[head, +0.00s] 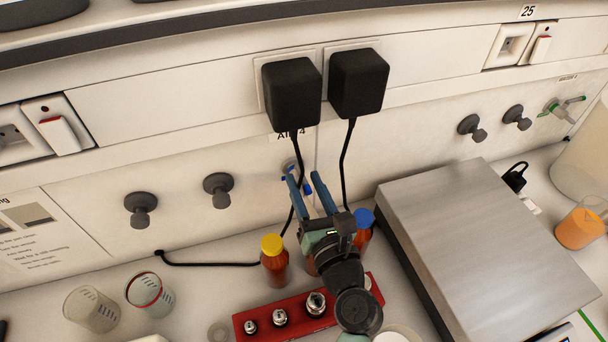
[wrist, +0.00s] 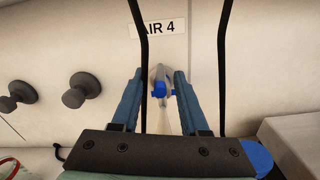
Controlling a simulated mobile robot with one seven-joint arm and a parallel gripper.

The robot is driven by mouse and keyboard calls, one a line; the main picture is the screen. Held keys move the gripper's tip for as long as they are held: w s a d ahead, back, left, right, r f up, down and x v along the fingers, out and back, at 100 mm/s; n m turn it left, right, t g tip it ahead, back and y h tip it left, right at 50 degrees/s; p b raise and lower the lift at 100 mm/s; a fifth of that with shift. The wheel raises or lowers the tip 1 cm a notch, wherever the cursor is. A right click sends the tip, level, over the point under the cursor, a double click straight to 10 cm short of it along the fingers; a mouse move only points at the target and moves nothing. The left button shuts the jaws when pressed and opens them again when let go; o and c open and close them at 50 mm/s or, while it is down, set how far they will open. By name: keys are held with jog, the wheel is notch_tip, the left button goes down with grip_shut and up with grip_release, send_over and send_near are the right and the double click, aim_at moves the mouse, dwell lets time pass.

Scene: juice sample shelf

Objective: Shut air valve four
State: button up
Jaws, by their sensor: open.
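The air valve four has a blue handle on a pale metal body and sits on the back panel; the valve (wrist: 160,87) shows in the wrist view below a label (wrist: 158,28) ending in "IR 4". In the head view the valve (head: 287,177) is partly hidden by my gripper. My gripper (head: 308,178) is open, with one blue finger on either side of the valve. In the wrist view my gripper (wrist: 158,74) frames the handle with a gap on both sides. I see no contact. The exact depth is hard to tell.
Two black plug adapters (head: 325,87) hang above, and their cords run down beside the valve. Bottles with yellow (head: 272,245) and blue (head: 363,218) caps stand below, by a red weight block (head: 294,316). A metal-topped device (head: 480,240) stands at right. Grey knobs (head: 218,190) protrude at left.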

jog(key=shift+w+a, duration=0.2)
jog(key=shift+w, duration=0.4)
grip_shut()
dwell(1.1)
